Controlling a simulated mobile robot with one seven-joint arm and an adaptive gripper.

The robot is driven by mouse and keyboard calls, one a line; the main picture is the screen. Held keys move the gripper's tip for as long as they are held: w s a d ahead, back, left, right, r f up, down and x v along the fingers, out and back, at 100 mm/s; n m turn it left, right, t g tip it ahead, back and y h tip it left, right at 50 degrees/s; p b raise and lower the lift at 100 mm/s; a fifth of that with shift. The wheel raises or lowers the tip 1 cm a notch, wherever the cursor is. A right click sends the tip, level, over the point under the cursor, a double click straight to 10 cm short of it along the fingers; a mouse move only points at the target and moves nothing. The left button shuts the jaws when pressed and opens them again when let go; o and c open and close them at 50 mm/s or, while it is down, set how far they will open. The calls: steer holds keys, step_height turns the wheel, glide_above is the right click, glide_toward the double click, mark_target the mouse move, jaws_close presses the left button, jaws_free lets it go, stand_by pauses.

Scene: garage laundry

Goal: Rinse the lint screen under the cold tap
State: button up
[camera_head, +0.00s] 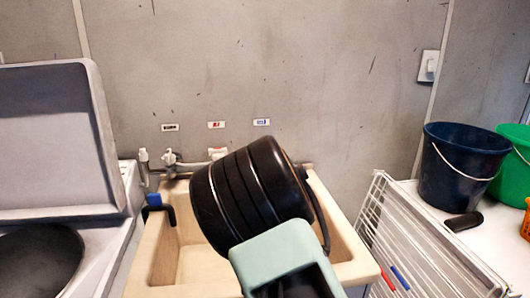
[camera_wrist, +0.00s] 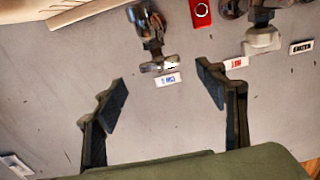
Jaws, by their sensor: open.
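In the wrist view my gripper (camera_wrist: 164,88) is open and empty, its two dark fingers spread toward the wall. A metal tap (camera_wrist: 150,28) with a pale crosspiece is just beyond the gap between the fingers, next to a blue-marked label (camera_wrist: 168,80); no contact shows. The blue-marked label also shows in the head view (camera_head: 262,122), but my arm hides the tap below it there, as well as my fingers. The tan sink (camera_head: 160,262) is partly covered by my arm. I see no lint screen in either view.
Another tap, with a white handle (camera_wrist: 262,40), is beside the red-marked label (camera_wrist: 236,62). A machine with a raised lid (camera_head: 55,140) stands left. A white wire rack (camera_head: 415,250) leans right of the sink, near dark blue (camera_head: 460,175) and green (camera_head: 512,170) buckets.

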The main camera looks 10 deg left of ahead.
steer(key=x, duration=0.8)
steer(key=shift+w+a, duration=0.1)
steer(key=shift+w, duration=0.25)
steer(key=c, duration=1.2)
steer(key=shift+f, duration=0.15)
